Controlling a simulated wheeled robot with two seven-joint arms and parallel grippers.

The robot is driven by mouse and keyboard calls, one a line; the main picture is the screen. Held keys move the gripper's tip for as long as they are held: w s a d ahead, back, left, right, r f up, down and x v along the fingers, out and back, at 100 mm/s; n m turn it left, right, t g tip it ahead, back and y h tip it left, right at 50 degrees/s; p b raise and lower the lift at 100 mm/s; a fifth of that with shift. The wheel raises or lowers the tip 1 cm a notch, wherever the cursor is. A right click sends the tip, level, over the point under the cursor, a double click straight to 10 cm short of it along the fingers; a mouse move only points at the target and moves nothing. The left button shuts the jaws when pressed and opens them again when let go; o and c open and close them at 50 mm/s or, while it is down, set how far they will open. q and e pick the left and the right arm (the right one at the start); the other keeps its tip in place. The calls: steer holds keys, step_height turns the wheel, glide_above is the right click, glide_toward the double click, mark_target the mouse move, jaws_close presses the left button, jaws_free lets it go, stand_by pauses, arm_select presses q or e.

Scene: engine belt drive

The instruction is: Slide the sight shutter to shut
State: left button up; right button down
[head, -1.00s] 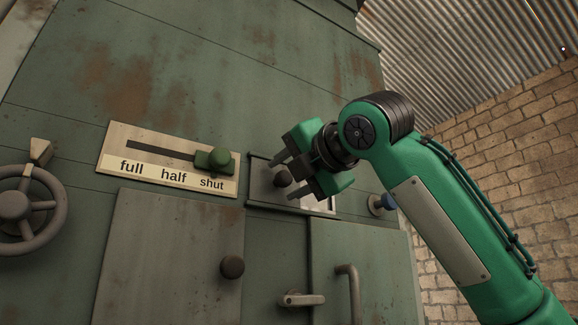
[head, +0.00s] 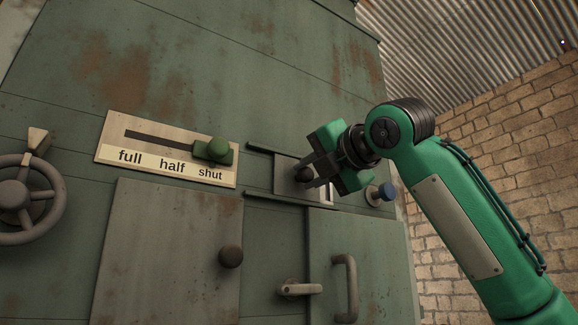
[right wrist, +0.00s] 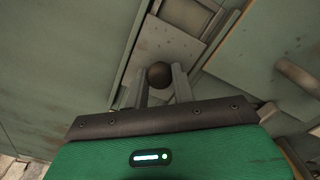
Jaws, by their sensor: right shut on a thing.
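The sight shutter is a grey metal plate (head: 284,184) with a dark round knob (head: 303,174), set between horizontal rails on the green engine casing. A bright strip (head: 327,194) of the opening shows at the right behind my gripper. My right gripper (head: 310,172) is shut on the shutter's knob, with a finger on each side of it. In the right wrist view the knob (right wrist: 160,74) sits between the fingertips, with the plate (right wrist: 172,42) behind it. My left gripper is not in view.
Left of the shutter is a cream plate (head: 115,125) marked full, half, shut, with a green slider (head: 213,150) at shut. Door handles (head: 350,285) stick out below. A handwheel (head: 30,195) is far left.

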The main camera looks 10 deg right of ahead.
steer(key=d, duration=0.1)
steer(key=w+d, duration=0.1)
steer(key=d, duration=0.2)
steer(key=shift+w+d+r, duration=0.1)
steer(key=shift+w, duration=0.2)
steer(key=c, duration=1.3)
jaws_free()
steer(key=shift+w+d, duration=0.1)
steer(key=shift+d, duration=0.05)
steer(key=shift+o, duration=0.8)
steer(key=shift+d, duration=0.15)
steer(key=b+v, duration=0.6)
steer(key=v, duration=0.7)
steer(key=shift+s+d, duration=0.15)
steer(key=shift+s, duration=0.15)
